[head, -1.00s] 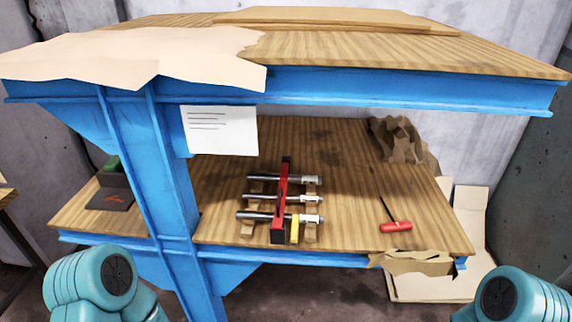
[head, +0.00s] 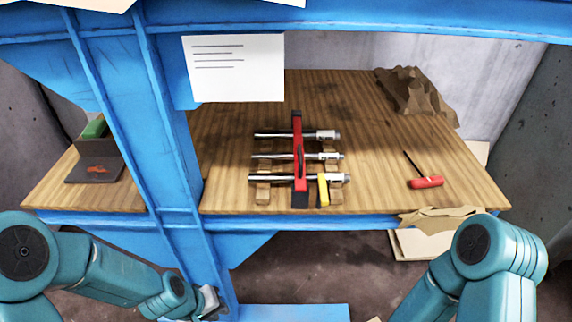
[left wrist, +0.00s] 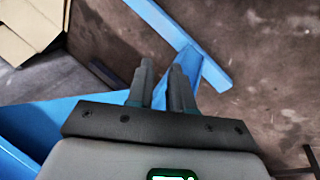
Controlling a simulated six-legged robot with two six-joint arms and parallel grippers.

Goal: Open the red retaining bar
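The red retaining bar (head: 299,160) lies across three metal rods on the lower wooden shelf in the head view. Its near end is black. It looks closed over the rods, though the latch detail is too small to tell. A yellow piece (head: 323,188) stands beside its near end. My left gripper (head: 210,298) is low by the blue post, below and left of the bar and apart from it. In the left wrist view its two fingers (left wrist: 162,72) show a gap with nothing held. My right arm shows at lower right, but its gripper is out of view.
The shelf (head: 385,165) also holds a red-handled tool (head: 425,182) at right and crumpled brown material (head: 410,92) at back right. A blue post (head: 165,120) stands left of the rods. A white sheet (head: 235,68) hangs above. The blue front edge borders the shelf.

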